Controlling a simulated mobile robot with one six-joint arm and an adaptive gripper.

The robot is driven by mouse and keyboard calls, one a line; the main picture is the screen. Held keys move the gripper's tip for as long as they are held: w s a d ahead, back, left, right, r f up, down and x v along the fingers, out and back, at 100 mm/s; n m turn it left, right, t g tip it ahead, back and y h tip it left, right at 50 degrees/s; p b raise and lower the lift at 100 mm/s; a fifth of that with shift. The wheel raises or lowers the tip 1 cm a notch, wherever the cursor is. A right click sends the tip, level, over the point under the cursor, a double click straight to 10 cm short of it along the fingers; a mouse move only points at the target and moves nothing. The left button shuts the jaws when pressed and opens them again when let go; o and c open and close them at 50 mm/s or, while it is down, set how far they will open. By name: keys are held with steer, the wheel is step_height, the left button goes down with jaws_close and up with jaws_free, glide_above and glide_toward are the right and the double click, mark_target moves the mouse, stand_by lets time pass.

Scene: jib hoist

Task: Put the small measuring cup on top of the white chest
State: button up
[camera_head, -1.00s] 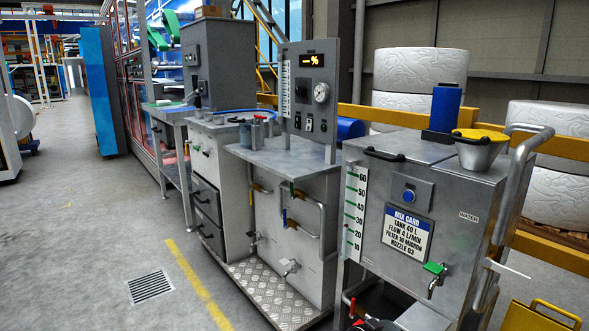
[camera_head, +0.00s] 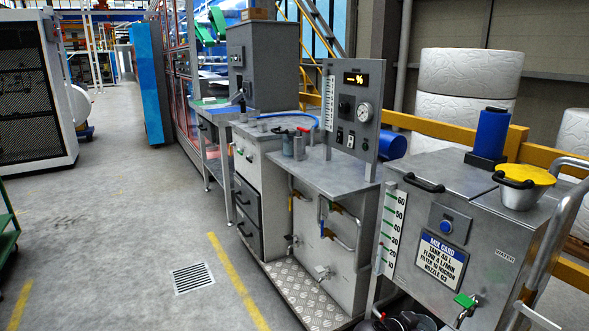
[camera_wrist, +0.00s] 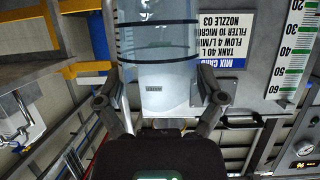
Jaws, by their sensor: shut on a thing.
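In the wrist view, my gripper (camera_wrist: 162,101) is shut around a clear, see-through cup with dark bands (camera_wrist: 158,42), which looks like the measuring cup. The grey tank front and its small label show through it. The cup's far end runs out of the top of that picture. In the head view I cannot make out my gripper or the cup. A pale chest with dark drawers (camera_head: 273,191) stands left of the gauge console, and seems to be the white chest. Small fittings and a blue hose are on or near its top.
The mix tank (camera_head: 450,200) stands close at right, with a yellow-lidded funnel (camera_head: 522,190) and blue cylinder (camera_head: 490,135) on top. The gauge console (camera_head: 330,176) stands between tank and chest. A checker-plate step (camera_head: 300,295) edges the floor. The aisle (camera_head: 120,220) at left is clear.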

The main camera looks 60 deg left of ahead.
step_height(320, 180, up, 36)
steer(key=p, duration=3.4)
steer(key=shift+f+p, duration=0.25)
steer(key=shift+p, duration=0.05)
steer(key=shift+s, duration=0.1)
